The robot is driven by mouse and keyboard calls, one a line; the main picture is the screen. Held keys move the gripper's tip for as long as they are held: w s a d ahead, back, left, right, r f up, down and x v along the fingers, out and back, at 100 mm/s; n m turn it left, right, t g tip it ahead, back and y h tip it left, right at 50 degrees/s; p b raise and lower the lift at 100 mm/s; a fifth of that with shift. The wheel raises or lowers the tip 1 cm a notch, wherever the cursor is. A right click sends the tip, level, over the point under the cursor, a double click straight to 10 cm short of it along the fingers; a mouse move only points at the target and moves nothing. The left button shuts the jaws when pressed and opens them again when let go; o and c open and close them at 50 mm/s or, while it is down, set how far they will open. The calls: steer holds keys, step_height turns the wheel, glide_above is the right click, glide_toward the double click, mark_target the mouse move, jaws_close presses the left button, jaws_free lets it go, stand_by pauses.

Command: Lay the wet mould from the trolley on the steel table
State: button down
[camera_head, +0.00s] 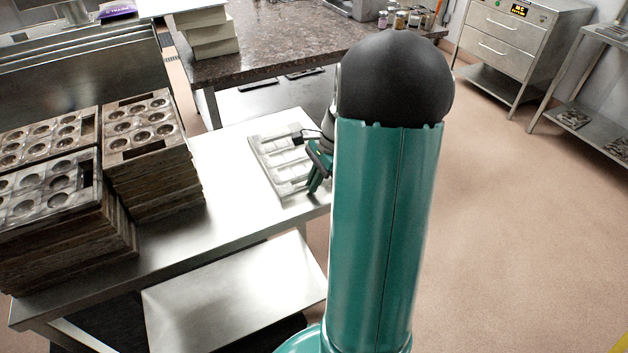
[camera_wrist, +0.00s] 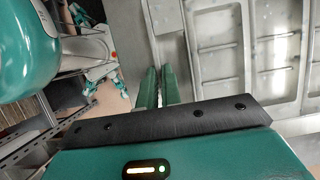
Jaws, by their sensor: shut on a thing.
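A pale grey mould (camera_head: 284,163) with several rectangular cavities is at the right end of the bright steel table (camera_head: 226,190). It looks flat on the tabletop, though a small gap beneath it cannot be ruled out. My gripper (camera_head: 318,172) is at the mould's right side, its green fingers shut on the rim. In the wrist view the mould (camera_wrist: 216,50) fills the right side, and my gripper's fingers (camera_wrist: 158,88) are close together at its edge. My arm hides part of the table's right end in the head view.
Stacks of brown moulds with round cavities (camera_head: 150,150) (camera_head: 50,205) fill the table's left part. A lower steel shelf (camera_head: 235,295) sits below. A dark stone counter (camera_head: 270,45) with pale blocks (camera_head: 210,32) stands behind. A steel drawer cabinet (camera_head: 515,45) is at the back right. The right floor is clear.

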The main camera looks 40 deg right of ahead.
steer(key=c, duration=2)
jaws_free()
steer(key=shift+f, duration=0.15)
steer(key=o, duration=0.4)
steer(key=v, duration=1.2)
steer(key=shift+a+r, duration=0.1)
steer(key=shift+r, duration=0.15)
